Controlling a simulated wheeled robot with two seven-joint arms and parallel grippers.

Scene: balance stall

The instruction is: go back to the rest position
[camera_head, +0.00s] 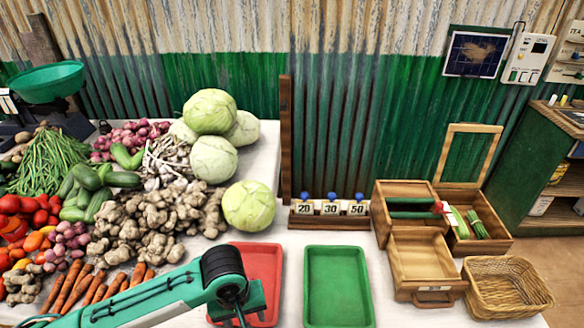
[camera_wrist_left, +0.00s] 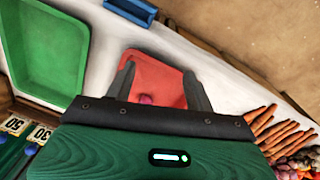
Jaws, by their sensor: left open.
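My left arm comes in from the lower left in the head view. Its gripper (camera_head: 242,318) hangs over the red tray (camera_head: 262,258) and hides part of it. In the left wrist view the two fingers of my left gripper (camera_wrist_left: 160,88) are spread apart with nothing held between them. My right gripper is in neither view.
A green tray (camera_head: 338,285) stands right of the red one. Piled vegetables, including carrots (camera_head: 85,292) and a cabbage (camera_head: 248,206), crowd the left. Price blocks (camera_head: 331,208), an open wooden box (camera_head: 422,258) and a wicker basket (camera_head: 506,287) stand to the right.

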